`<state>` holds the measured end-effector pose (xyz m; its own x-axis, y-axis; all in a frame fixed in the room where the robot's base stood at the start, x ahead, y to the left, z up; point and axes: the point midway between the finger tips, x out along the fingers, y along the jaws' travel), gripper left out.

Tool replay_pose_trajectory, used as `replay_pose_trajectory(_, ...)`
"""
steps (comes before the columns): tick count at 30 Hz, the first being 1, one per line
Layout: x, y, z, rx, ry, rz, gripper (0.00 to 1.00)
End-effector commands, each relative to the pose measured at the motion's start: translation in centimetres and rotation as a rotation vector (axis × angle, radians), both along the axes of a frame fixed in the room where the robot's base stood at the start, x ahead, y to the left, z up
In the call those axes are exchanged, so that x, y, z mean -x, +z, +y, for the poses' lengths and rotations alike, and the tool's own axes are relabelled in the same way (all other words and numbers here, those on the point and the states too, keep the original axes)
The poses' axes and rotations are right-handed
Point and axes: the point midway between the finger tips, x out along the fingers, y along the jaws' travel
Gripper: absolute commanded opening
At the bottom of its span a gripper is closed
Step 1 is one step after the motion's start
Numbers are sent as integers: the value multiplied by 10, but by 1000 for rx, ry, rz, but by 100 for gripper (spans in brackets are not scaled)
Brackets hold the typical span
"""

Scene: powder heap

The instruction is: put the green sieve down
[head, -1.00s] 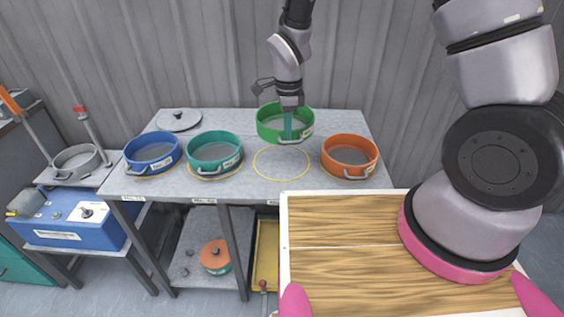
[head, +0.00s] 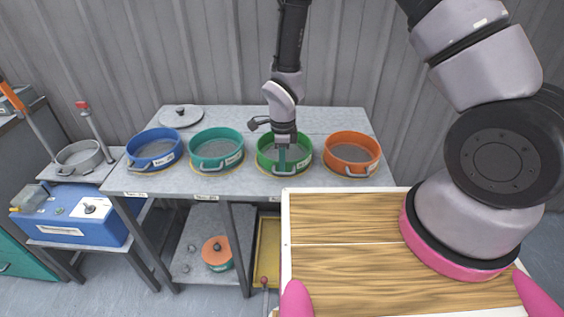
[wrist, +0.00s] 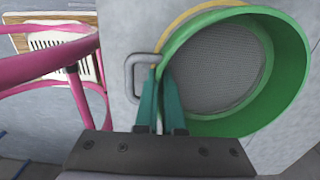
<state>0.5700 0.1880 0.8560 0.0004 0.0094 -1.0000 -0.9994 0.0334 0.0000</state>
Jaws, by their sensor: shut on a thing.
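The green sieve (head: 300,141) is at the yellow ring marked on the grey table (head: 232,186), between the teal sieve and the orange sieve. Some of the yellow ring shows past its rim in the wrist view. My gripper (head: 282,166) is above the front of the sieve, pointing down. In the wrist view its teal fingers (wrist: 160,100) are closed at the wall of the green sieve (wrist: 285,60), beside its grey handle (wrist: 135,75). The sieve looks level and its mesh looks empty. I cannot tell whether its base fully touches the table.
A blue sieve (head: 154,134) and a teal sieve (head: 216,133) stand to the left. An orange sieve (head: 352,138) stands close on the right. A grey lid (head: 180,119) lies at the back left.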

Motion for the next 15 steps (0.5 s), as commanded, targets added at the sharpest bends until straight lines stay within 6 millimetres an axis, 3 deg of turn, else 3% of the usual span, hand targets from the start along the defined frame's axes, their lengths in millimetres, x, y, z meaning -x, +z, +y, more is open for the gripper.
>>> replay_pose_trajectory(10,-1,-3,1,-1,-1,-1,0)
replay_pose_trajectory(12,-1,-2,0,-1,-1,-1,33)
replay_pose_trajectory(15,-1,-2,0,-1,-1,-1,36)
